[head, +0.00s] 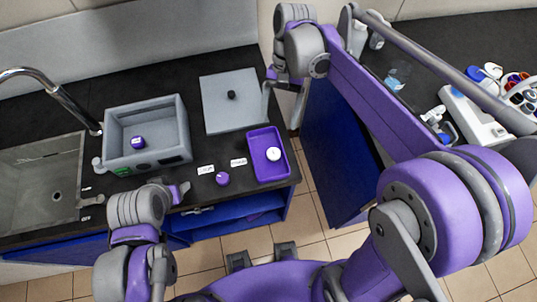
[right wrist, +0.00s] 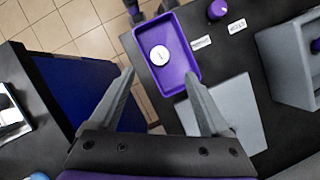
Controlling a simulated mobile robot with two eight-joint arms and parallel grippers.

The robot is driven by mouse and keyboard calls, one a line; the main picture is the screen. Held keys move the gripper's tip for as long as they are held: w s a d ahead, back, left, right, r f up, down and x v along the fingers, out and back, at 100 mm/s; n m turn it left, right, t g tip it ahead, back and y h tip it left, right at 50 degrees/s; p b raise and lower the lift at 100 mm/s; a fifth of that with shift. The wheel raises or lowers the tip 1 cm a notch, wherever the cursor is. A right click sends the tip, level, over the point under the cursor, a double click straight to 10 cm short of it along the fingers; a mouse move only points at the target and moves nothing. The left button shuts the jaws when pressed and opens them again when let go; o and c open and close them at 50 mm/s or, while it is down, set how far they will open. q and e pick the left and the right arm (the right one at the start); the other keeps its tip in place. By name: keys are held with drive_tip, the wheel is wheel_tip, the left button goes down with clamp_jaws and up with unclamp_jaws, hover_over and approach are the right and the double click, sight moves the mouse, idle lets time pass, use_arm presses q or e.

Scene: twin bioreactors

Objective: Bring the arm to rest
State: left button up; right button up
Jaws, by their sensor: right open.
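My right gripper (head: 284,100) is open and empty, at the right edge of the left counter in the head view. In the right wrist view its two fingers (right wrist: 160,80) are spread wide with nothing between them. The purple tray (head: 262,178), with a white round-topped item (head: 273,154) in it, lies on the counter. Tray (right wrist: 187,62) and white item (right wrist: 159,55) also show beyond the fingers in the right wrist view. My left gripper (head: 180,193) is low in the head view, by the counter's front edge; its jaw opening is unclear.
A grey open box (head: 172,112) holds a small purple item (head: 137,142). A grey plate (head: 215,90) with a black knob lies beside it. A purple round item (head: 222,179) stands near the front edge. The sink (head: 40,180) is left; a cluttered bench (head: 425,80) is right.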

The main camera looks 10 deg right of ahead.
drive_tip(key=shift+w+r, duration=0.1)
drive_tip(key=shift+r, duration=0.25)
drive_tip(key=shift+d, duration=0.1)
drive_tip(key=s+d+f+n+t+h, duration=0.2)
drive_tip(key=s+d+f+n+t, duration=0.3)
drive_tip(key=s+t, duration=0.4)
wheel_tip(320, 180, down, 2)
drive_tip(key=shift+s+d+f+n+t, duration=0.3)
drive_tip(key=shift+s+d, duration=0.3)
drive_tip(key=shift+s, duration=0.5)
